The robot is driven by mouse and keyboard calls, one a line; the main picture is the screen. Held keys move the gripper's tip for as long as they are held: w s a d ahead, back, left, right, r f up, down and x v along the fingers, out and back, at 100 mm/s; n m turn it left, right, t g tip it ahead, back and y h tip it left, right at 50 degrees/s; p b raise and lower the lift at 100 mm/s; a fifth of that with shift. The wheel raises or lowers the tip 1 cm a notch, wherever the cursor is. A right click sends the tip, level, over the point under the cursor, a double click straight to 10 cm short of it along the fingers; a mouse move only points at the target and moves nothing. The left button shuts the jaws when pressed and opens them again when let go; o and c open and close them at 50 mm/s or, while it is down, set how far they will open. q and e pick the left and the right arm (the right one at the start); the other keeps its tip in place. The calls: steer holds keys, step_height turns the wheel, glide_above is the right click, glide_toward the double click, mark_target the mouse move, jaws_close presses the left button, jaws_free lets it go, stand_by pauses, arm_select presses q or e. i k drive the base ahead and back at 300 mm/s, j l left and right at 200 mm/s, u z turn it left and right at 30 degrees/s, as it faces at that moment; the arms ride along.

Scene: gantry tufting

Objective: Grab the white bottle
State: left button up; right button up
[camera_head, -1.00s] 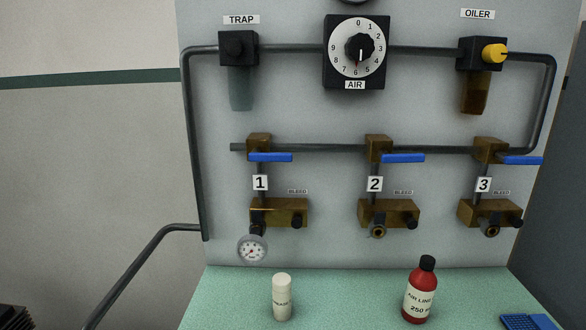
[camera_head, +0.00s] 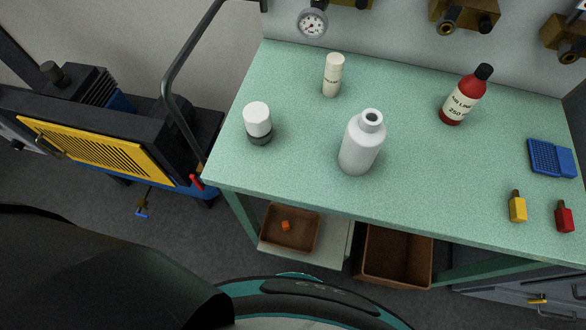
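The white bottle (camera_head: 361,146) stands upright on the green table (camera_head: 300,178), near the middle of its front part. It has a narrow open neck with a dark hole at the top. Nothing is touching it. A white-capped jar with a grey base (camera_head: 258,122) stands to its left, and a small cream bottle (camera_head: 333,76) stands behind it. Neither of my grippers is in view.
A red bottle with a black cap (camera_head: 465,95) stands at the back right. A blue tray (camera_head: 551,158), a yellow bottle (camera_head: 517,207) and a red one (camera_head: 564,217) are on the right. Brown bins (camera_head: 396,262) sit below the table. A yellow-grilled machine (camera_head: 95,150) stands left.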

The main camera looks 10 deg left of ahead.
mark_target(365, 134)
steer(key=k+l, duration=0.2)
steer(key=k, duration=0.35)
steer(key=k+l, duration=0.2)
steer(key=k, duration=0.3)
steer(key=k+l, duration=0.15)
steer(key=k, duration=0.4)
steer(key=k+l, duration=0.2)
steer(key=k, duration=0.35)
